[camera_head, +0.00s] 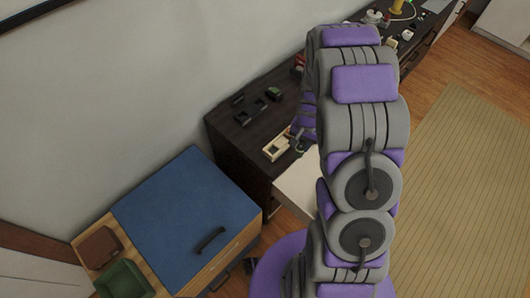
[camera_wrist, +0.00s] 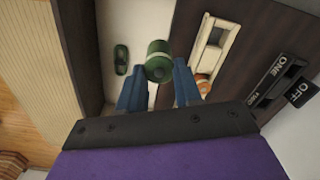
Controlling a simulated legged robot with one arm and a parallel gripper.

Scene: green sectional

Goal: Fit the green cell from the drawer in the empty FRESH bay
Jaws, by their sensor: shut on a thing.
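My gripper (camera_wrist: 158,76) is shut on the green cell (camera_wrist: 159,60), a short cylinder with a pale end, held between the two blue fingertips. In the wrist view the cell is over the edge strip between the open white drawer (camera_wrist: 137,40) and the dark cabinet top. A cream holder (camera_wrist: 212,36) with a long recess lies on the cabinet just right of the cell, apart from it. It also shows in the head view (camera_head: 270,156). An orange round piece (camera_wrist: 203,86) is at its near end, partly behind a finger. No FRESH lettering is readable.
A small dark green object (camera_wrist: 122,58) lies in the drawer. In the head view, a blue-topped cabinet (camera_head: 185,215) with a green bin (camera_head: 124,280) stands at lower left.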

